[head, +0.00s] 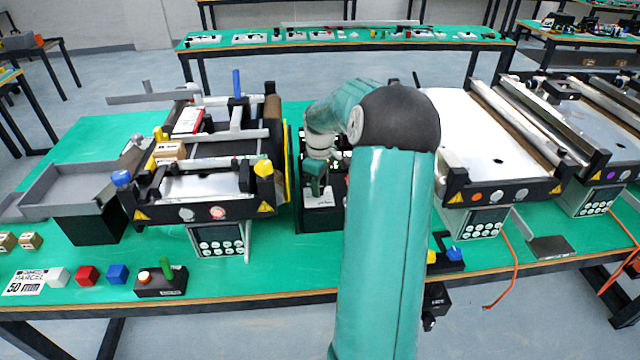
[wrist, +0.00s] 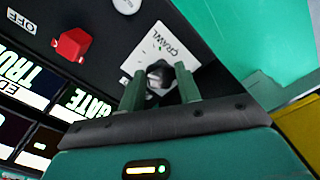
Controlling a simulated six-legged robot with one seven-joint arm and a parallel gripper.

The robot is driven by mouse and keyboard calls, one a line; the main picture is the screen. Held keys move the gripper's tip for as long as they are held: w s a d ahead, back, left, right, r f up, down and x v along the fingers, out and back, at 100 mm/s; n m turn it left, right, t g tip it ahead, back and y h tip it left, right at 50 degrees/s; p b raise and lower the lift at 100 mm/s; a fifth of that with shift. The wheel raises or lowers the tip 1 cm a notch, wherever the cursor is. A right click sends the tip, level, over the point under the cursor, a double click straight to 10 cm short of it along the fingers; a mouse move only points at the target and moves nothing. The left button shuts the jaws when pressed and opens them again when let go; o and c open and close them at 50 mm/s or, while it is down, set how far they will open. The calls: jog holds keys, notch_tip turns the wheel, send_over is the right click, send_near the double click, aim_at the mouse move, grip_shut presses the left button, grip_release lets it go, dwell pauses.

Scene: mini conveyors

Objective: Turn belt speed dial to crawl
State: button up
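The belt speed dial (wrist: 160,76) is a dark and grey knob on a white plate (wrist: 172,44) that reads CRAWL at its upper right edge. My gripper (wrist: 160,80) is at the dial in the wrist view, one finger on each side of the knob. The fingers stand apart with the knob between or just beyond their tips; I cannot tell whether they press on it. The knob's pointer direction is not clear. In the head view my arm reaches down to the dark control panel (head: 320,217) between the conveyors; the dial is not clear there.
In the wrist view a red knob (wrist: 71,44) by an OFF label (wrist: 20,19) and a white round part (wrist: 126,4) are on the same panel. Conveyors (head: 205,205) and (head: 490,196) flank the panel. Coloured cubes (head: 87,275) lie at the table's front left.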

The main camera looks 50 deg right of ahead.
jog(key=c, duration=0.4)
jog(key=shift+m, duration=0.3)
jog(key=m, duration=0.6)
jog(key=shift+w+a, duration=0.15)
jog(key=m, duration=0.6)
jog(key=shift+r, duration=0.1)
jog(key=o, duration=0.9)
jog(key=shift+o, duration=0.2)
